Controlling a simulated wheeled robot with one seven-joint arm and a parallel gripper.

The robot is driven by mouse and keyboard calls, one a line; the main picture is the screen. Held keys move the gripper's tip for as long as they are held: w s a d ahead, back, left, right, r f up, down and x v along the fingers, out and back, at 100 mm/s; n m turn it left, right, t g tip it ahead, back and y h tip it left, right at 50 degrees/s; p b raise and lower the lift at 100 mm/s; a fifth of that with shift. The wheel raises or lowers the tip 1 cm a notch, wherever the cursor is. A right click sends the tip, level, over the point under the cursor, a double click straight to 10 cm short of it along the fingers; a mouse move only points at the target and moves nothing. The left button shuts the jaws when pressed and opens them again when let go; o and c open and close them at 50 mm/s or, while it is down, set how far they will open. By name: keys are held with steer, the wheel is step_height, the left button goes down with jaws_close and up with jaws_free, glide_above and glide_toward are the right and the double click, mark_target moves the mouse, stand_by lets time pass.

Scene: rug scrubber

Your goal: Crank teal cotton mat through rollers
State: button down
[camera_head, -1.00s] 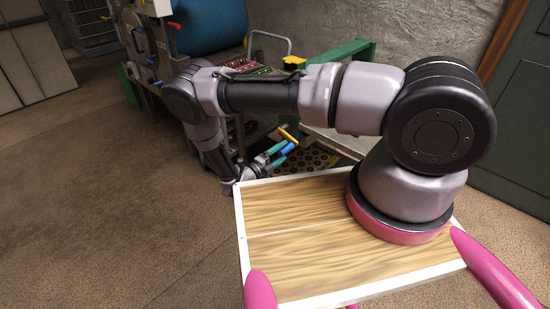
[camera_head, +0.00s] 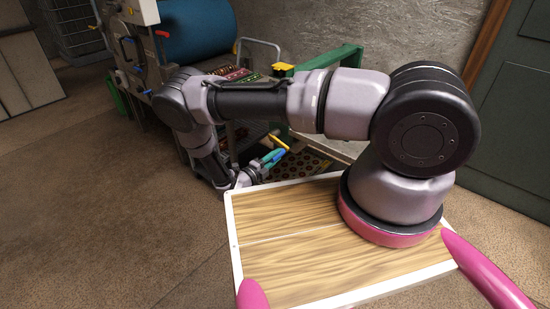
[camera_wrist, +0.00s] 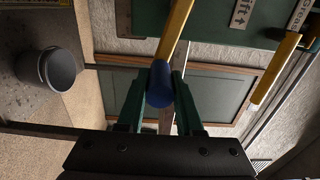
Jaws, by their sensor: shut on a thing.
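My gripper (camera_wrist: 159,95) is shut on the blue grip (camera_wrist: 160,83) at the end of a yellow bar (camera_wrist: 175,30), with a green finger on each side in the wrist view. In the head view my gripper (camera_head: 269,160) is low, beyond the wooden tray top, with the yellow bar (camera_head: 279,142) beside it. The machine (camera_head: 135,45) with levers and a large blue drum (camera_head: 198,28) stands at the upper left. I cannot pick out the teal cotton mat or clearly see the rollers.
A rack holds several small patterned mats (camera_head: 235,75). A green frame (camera_head: 330,62) stands behind my arm. A dotted patterned surface (camera_head: 305,162) lies right of my gripper. A grey bucket (camera_wrist: 58,70) and another yellow bar (camera_wrist: 275,68) show in the wrist view. Floor at left is clear.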

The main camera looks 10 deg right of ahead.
steer(key=shift+w+a+r, duration=0.1)
steer(key=shift+r, duration=2.15)
steer(key=shift+w+a+r, duration=0.25)
steer(key=shift+w+r, duration=0.05)
steer(key=shift+r, duration=0.35)
steer(key=shift+w+a+r, duration=0.2)
steer(key=shift+w+r, duration=0.15)
steer(key=shift+r, duration=0.3)
steer(key=shift+w+a+r, duration=0.25)
steer(key=shift+w+r, duration=0.05)
steer(key=shift+r, duration=0.35)
steer(key=shift+w+a+r, duration=0.5)
steer(key=shift+w+a, duration=0.15)
steer(key=shift+w, duration=0.2)
steer(key=shift+w+a+r, duration=0.5)
steer(key=shift+w+a, duration=0.1)
steer(key=shift+w, duration=0.25)
